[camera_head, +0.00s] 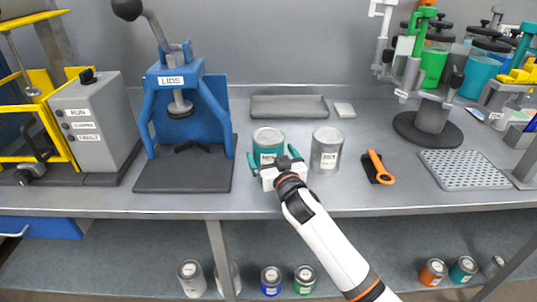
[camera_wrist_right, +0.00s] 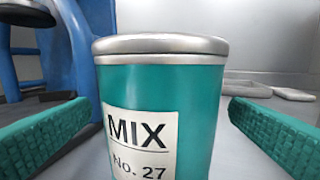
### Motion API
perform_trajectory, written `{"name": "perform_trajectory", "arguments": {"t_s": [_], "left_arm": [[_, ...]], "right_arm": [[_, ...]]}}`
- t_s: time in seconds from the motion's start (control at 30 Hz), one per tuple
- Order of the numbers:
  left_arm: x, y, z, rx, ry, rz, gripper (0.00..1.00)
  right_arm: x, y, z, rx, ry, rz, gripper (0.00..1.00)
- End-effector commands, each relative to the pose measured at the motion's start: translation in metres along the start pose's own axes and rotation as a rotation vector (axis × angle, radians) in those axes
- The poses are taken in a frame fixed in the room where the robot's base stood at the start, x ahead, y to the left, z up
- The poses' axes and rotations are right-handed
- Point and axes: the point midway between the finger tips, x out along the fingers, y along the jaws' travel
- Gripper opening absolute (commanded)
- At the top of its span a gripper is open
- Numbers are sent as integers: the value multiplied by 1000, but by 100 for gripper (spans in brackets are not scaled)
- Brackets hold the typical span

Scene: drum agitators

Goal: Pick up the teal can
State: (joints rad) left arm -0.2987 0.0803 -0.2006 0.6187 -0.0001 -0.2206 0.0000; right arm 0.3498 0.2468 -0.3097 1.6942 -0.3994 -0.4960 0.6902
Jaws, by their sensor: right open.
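The teal can (camera_head: 268,143) stands upright on the grey bench, with a silver lid and a white label. In the right wrist view the teal can (camera_wrist_right: 200,110) fills the middle, and its label reads MIX No. 27. My right gripper (camera_head: 272,163) is open at the can's near side. Its two green fingers flank the can in the wrist view, with a visible gap on the right side. The lower part of the can is hidden by the gripper in the head view. My left gripper is not in view.
A grey can (camera_head: 326,150) stands close on the right. The blue lid press (camera_head: 182,100) stands to the left. A grey tray (camera_head: 289,107) lies behind, and an orange-handled tool (camera_head: 380,168) lies to the right. Several cans sit on the lower shelf (camera_head: 140,255).

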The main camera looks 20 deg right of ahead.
Motion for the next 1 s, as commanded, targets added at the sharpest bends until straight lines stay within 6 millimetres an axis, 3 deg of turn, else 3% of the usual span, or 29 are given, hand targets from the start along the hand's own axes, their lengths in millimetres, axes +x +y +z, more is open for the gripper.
{"name": "perform_trajectory", "arguments": {"t_s": [0.2, 0.5, 0.87, 1.0], "left_arm": [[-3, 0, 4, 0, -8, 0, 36], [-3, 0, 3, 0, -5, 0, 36], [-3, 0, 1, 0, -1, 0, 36], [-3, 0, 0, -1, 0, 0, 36]], "right_arm": [[27, 0, 1, 1, -1, 0, 100], [31, 0, 0, 0, 0, 0, 100], [30, 0, 0, 0, 0, 0, 41], [31, 0, 2, 0, -4, 0, 41]]}}
